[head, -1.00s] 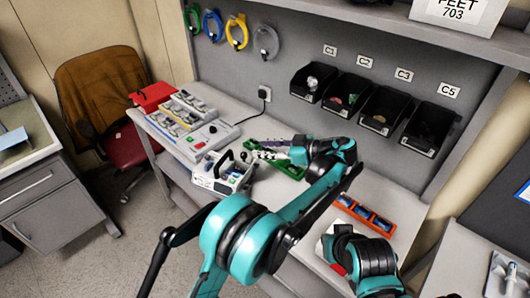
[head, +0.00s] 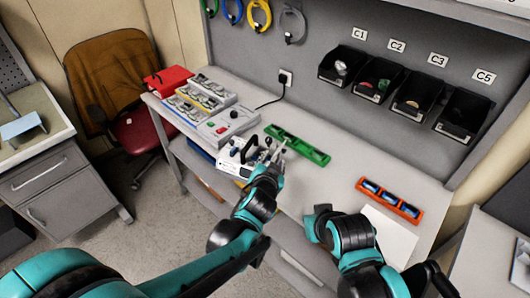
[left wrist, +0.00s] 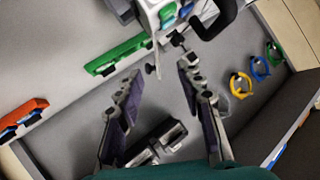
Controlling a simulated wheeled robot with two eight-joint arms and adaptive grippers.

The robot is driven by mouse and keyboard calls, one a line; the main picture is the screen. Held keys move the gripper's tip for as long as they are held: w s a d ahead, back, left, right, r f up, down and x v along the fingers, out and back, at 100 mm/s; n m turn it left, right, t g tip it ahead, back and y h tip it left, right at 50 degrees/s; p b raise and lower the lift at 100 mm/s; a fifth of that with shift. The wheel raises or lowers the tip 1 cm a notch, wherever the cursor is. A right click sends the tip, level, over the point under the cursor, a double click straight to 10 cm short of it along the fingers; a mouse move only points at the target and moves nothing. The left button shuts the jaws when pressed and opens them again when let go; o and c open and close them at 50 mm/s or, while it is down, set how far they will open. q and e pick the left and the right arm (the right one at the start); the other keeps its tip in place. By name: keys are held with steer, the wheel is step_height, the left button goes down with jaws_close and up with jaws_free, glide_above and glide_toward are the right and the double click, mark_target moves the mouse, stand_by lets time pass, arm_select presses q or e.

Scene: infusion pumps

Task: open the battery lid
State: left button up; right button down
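The infusion pump (head: 234,163), a white box with a black handle, stands at the front edge of the bench in the head view. Part of it shows at the top of the left wrist view (left wrist: 150,18). I cannot make out its battery lid. My left gripper (head: 275,153) is just right of the pump and overlaps its right side in the head view.
A green tray (head: 310,153) lies behind the left gripper. An orange tray (head: 367,194) with blue items lies to the right, by a white sheet (head: 392,232). A grey control box (head: 229,125) and a red box (head: 168,80) stand left. Black bins hang behind.

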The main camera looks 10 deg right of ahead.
mark_target(283, 150)
arm_select(q)
steer(key=w+d+f+m+h+b, duration=0.1)
steer(key=w+d+f+b, duration=0.1)
steer(key=w+d, duration=0.2)
steer(key=shift+x, duration=0.85)
steer(key=shift+w+a+r, duration=0.1)
steer(key=shift+r, duration=0.1)
